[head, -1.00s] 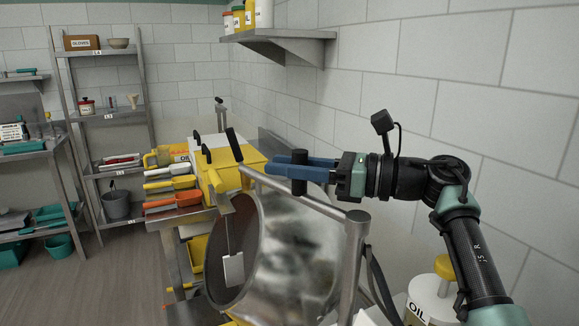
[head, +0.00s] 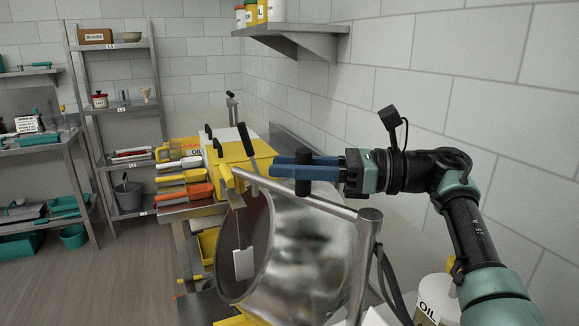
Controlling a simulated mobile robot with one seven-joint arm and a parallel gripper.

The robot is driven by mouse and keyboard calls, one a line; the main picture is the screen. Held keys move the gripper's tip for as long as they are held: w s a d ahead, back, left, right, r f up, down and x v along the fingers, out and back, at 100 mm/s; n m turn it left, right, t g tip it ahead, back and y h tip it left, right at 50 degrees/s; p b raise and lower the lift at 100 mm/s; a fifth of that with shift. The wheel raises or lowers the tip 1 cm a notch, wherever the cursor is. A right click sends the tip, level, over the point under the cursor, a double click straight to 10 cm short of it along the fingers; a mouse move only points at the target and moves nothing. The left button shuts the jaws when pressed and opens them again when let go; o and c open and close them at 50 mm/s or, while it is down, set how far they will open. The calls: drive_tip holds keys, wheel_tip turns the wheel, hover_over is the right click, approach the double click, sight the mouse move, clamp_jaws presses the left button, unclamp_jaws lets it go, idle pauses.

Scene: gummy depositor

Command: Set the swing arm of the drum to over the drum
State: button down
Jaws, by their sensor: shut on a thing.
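The swing arm (head: 325,205) is a grey metal tube that runs left from the top of an upright post (head: 369,250). It passes across the upper part of the drum (head: 310,260), a shiny steel vessel tilted with its round mouth to the left. A pale plate (head: 243,263) hangs in front of the mouth. My gripper (head: 285,171) has blue fingers and is shut on the black upright handle (head: 303,187) of the swing arm. The fingers hide part of the handle. I cannot tell the arm's exact depth over the drum.
A yellow machine (head: 245,160) with black levers stands behind the drum, beside coloured scoops (head: 185,192). A wall shelf (head: 300,32) is above. The floor (head: 120,270) at left is clear.

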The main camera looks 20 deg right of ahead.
drive_tip(key=c, duration=1)
unclamp_jaws()
drive_tip(key=shift+s+d+r, duration=0.1)
drive_tip(key=shift+s+r, duration=0.15)
drive_tip(key=shift+r, duration=0.1)
drive_tip(key=o, duration=0.4)
drive_tip(key=shift+s+r, duration=0.25)
drive_tip(key=shift+s, duration=0.25)
drive_tip(key=r, duration=0.3)
drive_tip(key=r+p, duration=0.1)
drive_tip(key=r, duration=0.2)
drive_tip(key=r+p, duration=0.1)
drive_tip(key=r, duration=0.2)
drive_tip(key=shift+w+r, duration=0.3)
